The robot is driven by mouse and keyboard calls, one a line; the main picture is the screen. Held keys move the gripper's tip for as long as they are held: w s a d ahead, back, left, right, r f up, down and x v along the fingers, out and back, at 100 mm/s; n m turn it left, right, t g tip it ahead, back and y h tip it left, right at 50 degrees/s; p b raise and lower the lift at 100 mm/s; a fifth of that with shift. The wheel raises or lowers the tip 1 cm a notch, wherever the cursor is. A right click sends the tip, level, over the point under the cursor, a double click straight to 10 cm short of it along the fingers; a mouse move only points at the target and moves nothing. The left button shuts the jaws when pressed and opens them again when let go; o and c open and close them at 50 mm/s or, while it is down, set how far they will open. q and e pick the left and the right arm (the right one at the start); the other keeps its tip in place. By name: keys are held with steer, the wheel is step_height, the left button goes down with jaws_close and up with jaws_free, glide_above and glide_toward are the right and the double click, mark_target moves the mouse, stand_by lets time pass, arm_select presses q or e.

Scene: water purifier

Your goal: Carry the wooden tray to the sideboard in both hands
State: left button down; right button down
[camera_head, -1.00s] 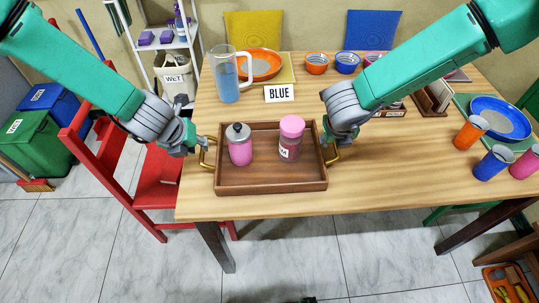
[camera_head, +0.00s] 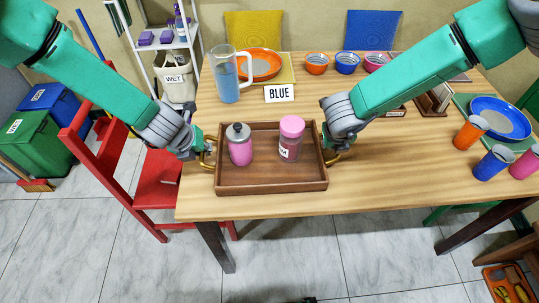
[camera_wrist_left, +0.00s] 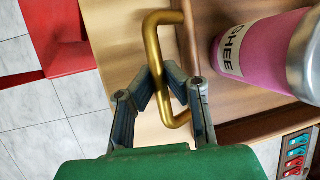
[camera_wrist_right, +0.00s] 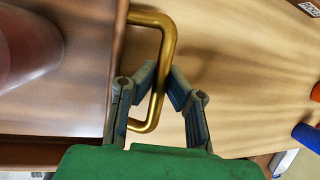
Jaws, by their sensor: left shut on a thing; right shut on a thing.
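The brown wooden tray (camera_head: 272,187) sits on the near edge of the table, with a brass handle at each end. A pink jar with a grey lid (camera_head: 239,150) and a pink-lidded jar (camera_head: 290,142) stand upright in it. My left gripper (camera_head: 205,153) is shut on the left handle, which shows between its fingers in the left wrist view (camera_wrist_left: 158,60). My right gripper (camera_head: 332,156) is shut on the right handle, which shows between its fingers in the right wrist view (camera_wrist_right: 164,75). The left jar's label reads "GHEE" in the left wrist view.
Cups (camera_head: 492,163) and a blue plate (camera_head: 500,119) are at the right. A red chair (camera_head: 110,170) stands left of the table.

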arm_select(q)
steer(key=shift+r, duration=0.15)
arm_select(e)
steer(key=shift+r, duration=0.15)
